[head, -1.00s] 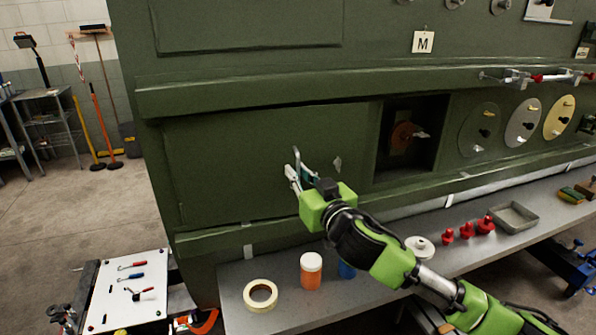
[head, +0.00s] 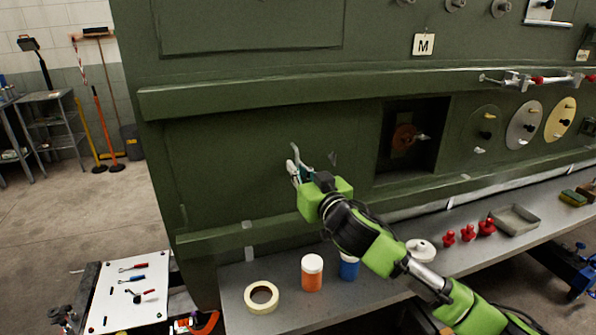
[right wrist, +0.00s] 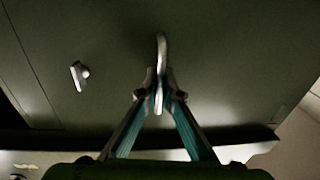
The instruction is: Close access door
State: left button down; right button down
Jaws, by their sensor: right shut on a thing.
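The access door (head: 235,165) is a broad green panel low on the green fuselage side. In the head view its face lies close in line with the skin around it, and its edges are faint. I cannot tell whether it is fully flush. My right gripper (head: 299,169) is shut on the door's handle, a pale upright bar (right wrist: 161,55) between the fingertips in the right wrist view. A small latch (right wrist: 79,75) sits on the door beside the handle; it also shows in the head view (head: 333,159). My left gripper is not in view.
Right of the door is a dark square recess (head: 411,135) with an orange disc. A grey bench (head: 390,290) below carries a tape roll (head: 261,297), an orange jar (head: 312,273), a blue jar (head: 348,266) and red knobs. A white tool board (head: 130,290) stands at lower left.

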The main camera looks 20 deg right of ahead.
jog(key=c, duration=2.6)
grip_release()
jog(key=shift+d+r, duration=0.1)
jog(key=shift+r, duration=0.05)
jog(key=shift+o, duration=0.5)
jog(key=shift+w, duration=0.2)
jog(key=s+d, duration=0.1)
jog(key=s, duration=1.1)
jog(key=shift+d, duration=0.2)
